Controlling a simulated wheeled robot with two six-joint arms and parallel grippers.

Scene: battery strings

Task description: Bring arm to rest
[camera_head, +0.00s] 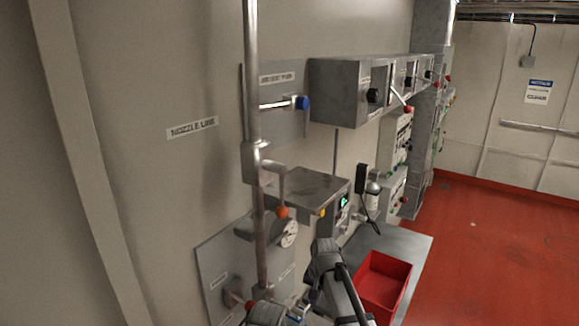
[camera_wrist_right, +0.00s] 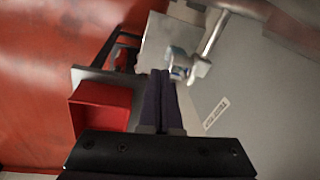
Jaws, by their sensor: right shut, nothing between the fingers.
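My right gripper (camera_wrist_right: 162,76) shows in the right wrist view as two dark fingers side by side, shut and empty. Part of my right arm (camera_head: 326,262) rises from the bottom middle of the head view, in front of the wall equipment and left of the red bin (camera_head: 382,284). I cannot make out the fingertips there. In the wrist view the fingers point toward a metal pipe fitting with a blue part (camera_wrist_right: 179,72); whether they are apart from it is hard to tell. My left gripper is not in view.
A vertical pipe (camera_head: 252,80) runs along the wall, with a blue-knobbed valve (camera_head: 302,103) and an orange-knobbed lever (camera_head: 282,211). Grey control boxes (camera_head: 337,92) jut from the wall. The red bin sits on a grey bench (camera_head: 414,250). Red floor (camera_head: 490,240) at right is clear.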

